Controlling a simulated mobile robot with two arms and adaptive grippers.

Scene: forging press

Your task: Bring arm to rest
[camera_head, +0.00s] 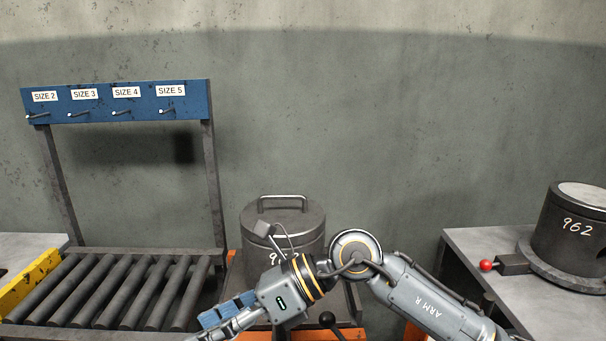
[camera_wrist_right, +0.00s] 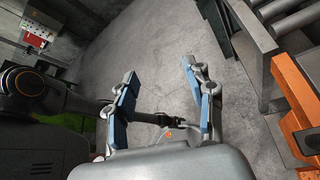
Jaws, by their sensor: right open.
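My right arm (camera_head: 425,297), marked ARM R, comes in from the lower right of the head view and bends down to the left. My right gripper (camera_head: 228,314) is at the bottom of that view, in front of the roller rack and the lidded pot. In the right wrist view the right gripper (camera_wrist_right: 159,70) has its two blue-padded fingers spread apart. My left gripper does not show in the head view. A dark arm link at the left of the wrist view cannot be told for certain.
A roller rack (camera_head: 125,290) stands at left under a blue sign board (camera_head: 140,100) with size labels and hooks. A lidded dark pot (camera_head: 285,222) stands behind my right arm. A dark cylinder marked 962 (camera_head: 570,235) sits on a grey table (camera_head: 475,245) at right.

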